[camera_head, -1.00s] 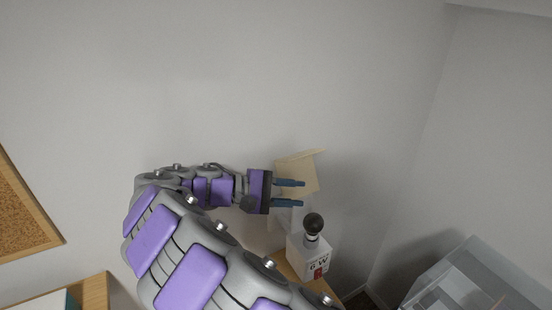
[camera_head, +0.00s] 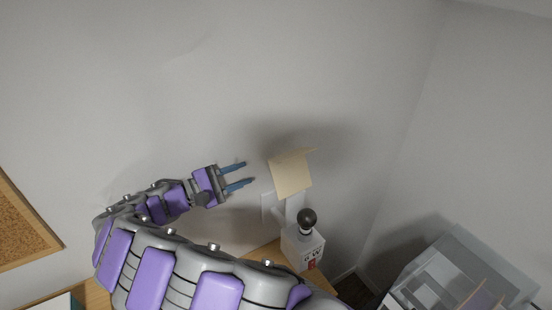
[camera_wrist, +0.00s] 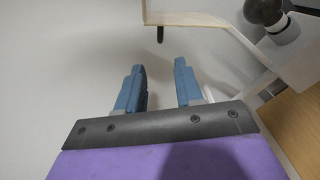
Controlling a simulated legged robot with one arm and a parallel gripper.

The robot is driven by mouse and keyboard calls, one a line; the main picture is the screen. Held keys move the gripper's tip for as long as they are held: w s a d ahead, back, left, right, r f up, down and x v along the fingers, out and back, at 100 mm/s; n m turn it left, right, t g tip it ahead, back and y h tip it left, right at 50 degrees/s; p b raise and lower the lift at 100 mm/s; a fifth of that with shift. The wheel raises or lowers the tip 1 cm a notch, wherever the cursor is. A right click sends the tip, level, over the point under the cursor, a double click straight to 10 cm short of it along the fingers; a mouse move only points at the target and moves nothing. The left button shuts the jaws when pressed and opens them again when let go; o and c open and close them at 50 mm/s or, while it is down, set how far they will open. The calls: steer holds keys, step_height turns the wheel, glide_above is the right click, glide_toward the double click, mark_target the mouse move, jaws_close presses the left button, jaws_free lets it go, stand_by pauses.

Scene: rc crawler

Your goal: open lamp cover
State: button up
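The lamp cover (camera_head: 290,175) is a beige angled panel with a thin flap at its top, in front of the grey wall. In the wrist view a pale frame-like edge (camera_wrist: 190,18), probably the cover, lies beyond the fingertips. My gripper (camera_head: 248,172) is left of the cover, pointing right, with a visible gap between it and the cover. Its two blue fingers, also in the wrist view (camera_wrist: 160,66), are apart with nothing between them. Below the cover stands a white box (camera_head: 302,246) with a black ball (camera_head: 307,217) on top. How the cover is attached cannot be told.
A wooden surface (camera_head: 265,252) lies under the white box. A clear-walled case (camera_head: 455,270) is at the lower right. A cork board (camera_head: 22,225) hangs at the left. The wall space above and left of my gripper is free.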

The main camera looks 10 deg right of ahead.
mark_target(294, 174)
steer(key=x, duration=0.5)
steer(key=p+x, duration=0.1)
steer(key=x, duration=0.4)
steer(key=shift+s+d+r+p, duration=0.1)
steer(key=shift+d+p, duration=0.2)
steer(key=shift+d, duration=0.15)
steer(key=shift+w+d, duration=0.25)
steer(key=shift+d, duration=0.4)
steer(key=shift+a, duration=0.1)
steer(key=shift+a, duration=0.1)
steer(key=shift+c, duration=0.4)
steer(key=shift+d, duration=0.25)
steer(key=c, duration=0.4)
jaws_close()
